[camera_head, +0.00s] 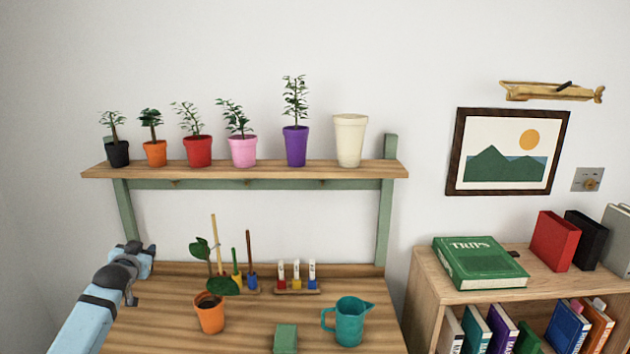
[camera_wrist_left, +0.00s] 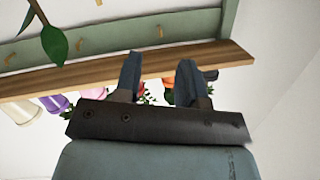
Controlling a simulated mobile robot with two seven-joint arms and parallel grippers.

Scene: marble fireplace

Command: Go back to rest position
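My left gripper (camera_head: 148,250) is at the left edge of the wooden workbench (camera_head: 160,320), below the left end of the shelf, with my blue arm coming up from the lower left. In the left wrist view its two fingers (camera_wrist_left: 158,75) are spread apart with nothing between them, so it is open and empty. The shelf (camera_wrist_left: 120,70) with its pots appears upside down beyond the fingers. My right gripper does not show in either view.
An orange pot with a leaning plant (camera_head: 209,313), a teal jug (camera_head: 348,322), a green block (camera_head: 285,338), a rack of small tubes (camera_head: 297,278) and upright tools stand on the bench. Several potted plants line the shelf (camera_head: 270,170). A bookcase (camera_head: 425,290) stands at right.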

